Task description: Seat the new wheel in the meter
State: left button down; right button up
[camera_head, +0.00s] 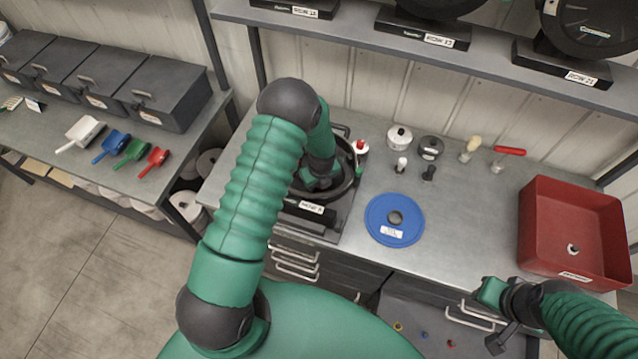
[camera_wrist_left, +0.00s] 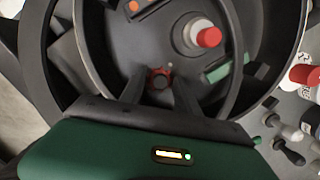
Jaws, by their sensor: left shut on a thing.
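The meter (camera_head: 345,222) stands on the bench with its dark round housing open. My left gripper (camera_head: 317,183) reaches down inside it, partly hidden by my arm. In the left wrist view the two fingers (camera_wrist_left: 160,90) are shut on a small red-rimmed hub (camera_wrist_left: 159,77) in the middle of the dark housing (camera_wrist_left: 92,60). Whether a wheel is attached to that hub I cannot tell. A blue disc-shaped wheel (camera_head: 376,226) with a dark centre and a white label lies flat on the bench, right of the meter.
A red bin (camera_head: 537,220) with a small part inside stands at the bench's right end. Small pots, a brush and a red-handled tool (camera_head: 509,151) stand along the back. A shelf (camera_head: 480,57) runs above. Bench around the blue wheel is clear.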

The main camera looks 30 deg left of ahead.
pick_arm(q)
jog(key=shift+s+f, duration=0.1)
pick_arm(e)
jog(key=shift+s, duration=0.1)
pick_arm(q)
jog(key=shift+f, duration=0.2)
pick_arm(e)
jog(key=shift+f, duration=0.15)
